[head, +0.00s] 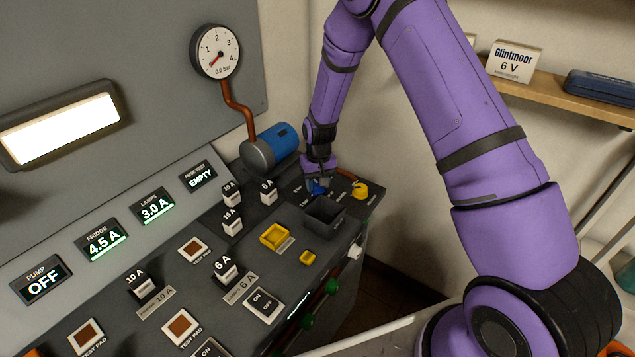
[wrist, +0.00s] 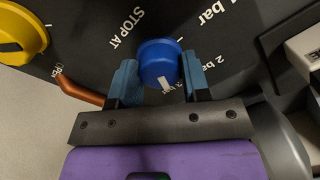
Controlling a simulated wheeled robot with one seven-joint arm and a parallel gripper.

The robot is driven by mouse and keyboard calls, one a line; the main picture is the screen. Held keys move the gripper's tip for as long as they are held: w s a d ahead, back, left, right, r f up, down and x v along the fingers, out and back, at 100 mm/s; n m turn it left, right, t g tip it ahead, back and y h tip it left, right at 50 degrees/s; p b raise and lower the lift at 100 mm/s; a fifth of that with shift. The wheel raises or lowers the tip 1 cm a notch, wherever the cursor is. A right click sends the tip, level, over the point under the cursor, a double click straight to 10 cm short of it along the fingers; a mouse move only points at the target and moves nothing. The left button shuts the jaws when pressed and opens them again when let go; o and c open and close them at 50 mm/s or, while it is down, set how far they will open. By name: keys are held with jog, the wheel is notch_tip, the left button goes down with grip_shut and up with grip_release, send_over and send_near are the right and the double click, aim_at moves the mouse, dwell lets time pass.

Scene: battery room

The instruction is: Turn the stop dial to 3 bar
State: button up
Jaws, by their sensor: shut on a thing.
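The stop dial is a round blue knob (wrist: 158,58) on the dark panel, with a white pointer mark on its lower edge in the wrist view. The print "STOP AT", "1 bar" and "2 bar" stands around it; a partly hidden label beside the pointer seems to be "3 bar". My gripper (wrist: 158,70) is shut on the knob, one blue-grey finger on each side. In the head view the blue dial (head: 317,188) is small and partly covered by my gripper (head: 318,178). The pressure gauge (head: 216,52) reads 0.0 bar.
A yellow knob (head: 360,190) sits right of the dial. An open dark box (head: 324,214) stands in front of it. A blue pump (head: 272,147) with a copper pipe is behind left. The pump display (head: 42,280) reads OFF.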

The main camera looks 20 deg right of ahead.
jog(key=shift+m, duration=0.6)
jog(key=o, duration=0.9)
jog(key=shift+o, duration=0.2)
notch_tip(320, 180, up, 11)
jog(key=shift+d, duration=0.15)
